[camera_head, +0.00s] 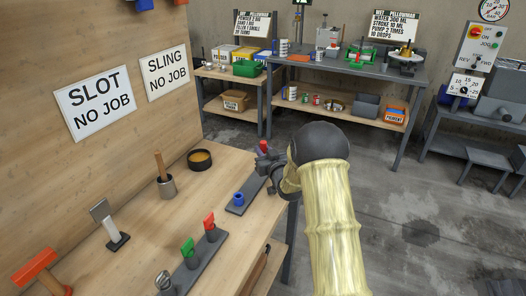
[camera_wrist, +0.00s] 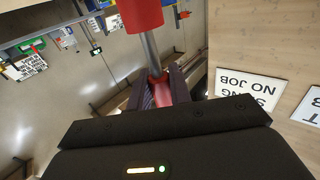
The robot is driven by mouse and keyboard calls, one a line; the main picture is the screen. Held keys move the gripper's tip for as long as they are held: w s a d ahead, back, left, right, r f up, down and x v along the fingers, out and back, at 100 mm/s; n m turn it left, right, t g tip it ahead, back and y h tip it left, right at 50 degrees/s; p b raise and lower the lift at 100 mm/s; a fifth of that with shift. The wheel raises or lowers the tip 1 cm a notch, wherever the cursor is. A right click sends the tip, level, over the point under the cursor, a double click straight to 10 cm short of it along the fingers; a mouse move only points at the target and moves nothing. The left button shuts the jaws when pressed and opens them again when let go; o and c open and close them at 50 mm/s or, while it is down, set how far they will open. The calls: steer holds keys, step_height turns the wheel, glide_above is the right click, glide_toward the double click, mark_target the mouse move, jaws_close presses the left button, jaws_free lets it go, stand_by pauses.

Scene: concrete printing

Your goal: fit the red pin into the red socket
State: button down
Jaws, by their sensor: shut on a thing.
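My gripper (camera_head: 268,163) is shut on the red pin beyond the far end of a dark strip on the wooden bench. In the wrist view the pin's red part (camera_wrist: 160,90) sits between my dark fingers. A grey shaft runs from it to a wide red cylinder (camera_wrist: 143,14) at the top edge. I cannot tell whether that cylinder belongs to the pin. A red piece (camera_head: 264,146) also shows at my gripper in the head view. The dark strip (camera_head: 235,208) carries a blue socket (camera_head: 239,198). I cannot clearly identify the red socket; my gripper and arm hide part of that area.
A nearer rack (camera_head: 200,262) holds a red-topped piece (camera_head: 209,221), a green-topped piece (camera_head: 189,247) and a metal one. The wall signs (camera_head: 95,100) border the bench.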

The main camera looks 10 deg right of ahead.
steer(key=shift+r+p, duration=0.6)
steer(key=shift+r, duration=0.6)
steer(key=shift+a+b, duration=0.1)
steer(key=shift+b, duration=0.2)
steer(key=shift+f, duration=0.15)
stand_by(0.5)
steer(key=shift+f+b, duration=0.35)
steer(key=shift+b, duration=0.1)
steer(key=shift+s+f+b, duration=0.1)
steer(key=shift+f+b, duration=0.75)
steer(key=shift+f, duration=0.05)
steer(key=shift+r, duration=0.1)
steer(key=shift+r+p, duration=0.6)
steer(key=shift+r, duration=0.55)
